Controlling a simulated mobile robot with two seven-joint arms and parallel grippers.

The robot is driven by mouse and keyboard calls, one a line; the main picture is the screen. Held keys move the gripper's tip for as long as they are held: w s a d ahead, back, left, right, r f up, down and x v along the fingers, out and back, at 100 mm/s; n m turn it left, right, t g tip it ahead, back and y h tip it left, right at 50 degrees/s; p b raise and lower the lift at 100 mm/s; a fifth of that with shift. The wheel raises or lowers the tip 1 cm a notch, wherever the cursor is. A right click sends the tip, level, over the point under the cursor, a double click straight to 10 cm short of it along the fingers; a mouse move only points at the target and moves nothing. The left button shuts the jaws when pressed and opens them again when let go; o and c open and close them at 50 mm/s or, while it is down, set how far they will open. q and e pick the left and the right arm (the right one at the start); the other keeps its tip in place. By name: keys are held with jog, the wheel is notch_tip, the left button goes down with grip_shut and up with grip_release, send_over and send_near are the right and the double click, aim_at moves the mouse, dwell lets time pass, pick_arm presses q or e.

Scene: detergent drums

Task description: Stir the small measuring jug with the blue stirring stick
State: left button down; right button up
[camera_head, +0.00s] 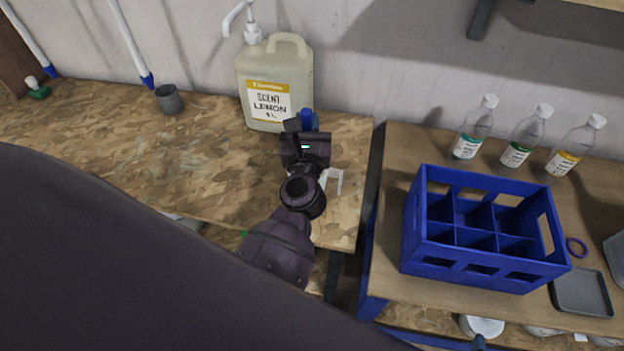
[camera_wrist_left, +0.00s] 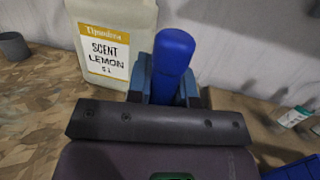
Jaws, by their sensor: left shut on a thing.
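My left gripper (camera_head: 302,130) is above the right end of the left workbench, in front of the lemon scent canister. It is shut on the blue stirring stick (camera_head: 307,118), whose blue top end stands up between the fingers. The blue stick also shows close up in the left wrist view (camera_wrist_left: 173,65). The stick's lower end is hidden by my gripper and wrist. A small pale, clear-walled thing (camera_head: 335,179) shows just right of my wrist; it may be the small measuring jug, but it is mostly hidden. I cannot tell whether the stick is inside it. My right gripper is not in view.
The lemon scent canister (camera_head: 271,84) stands close behind my gripper against the wall. A grey cup (camera_head: 169,100) stands farther left.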

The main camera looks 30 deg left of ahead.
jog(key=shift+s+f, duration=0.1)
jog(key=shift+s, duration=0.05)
pick_arm(q)
jog(key=shift+r, duration=0.15)
jog(key=shift+r+p, duration=0.4)
jog(key=shift+p, duration=0.05)
notch_tip(320, 180, up, 4)
jog(key=p, duration=0.4)
notch_tip(320, 180, up, 6)
jog(key=f+p, duration=0.1)
jog(key=p, duration=0.1)
send_over(306, 113)
jog(key=x, duration=0.2)
jog(key=shift+w+r, duration=0.15)
jog(key=shift+w, duration=0.1)
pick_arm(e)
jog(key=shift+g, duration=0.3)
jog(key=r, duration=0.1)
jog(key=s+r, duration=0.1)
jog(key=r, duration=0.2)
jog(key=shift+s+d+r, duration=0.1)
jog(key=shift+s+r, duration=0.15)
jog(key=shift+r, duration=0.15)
pick_arm(q)
jog(key=shift+r, duration=0.1)
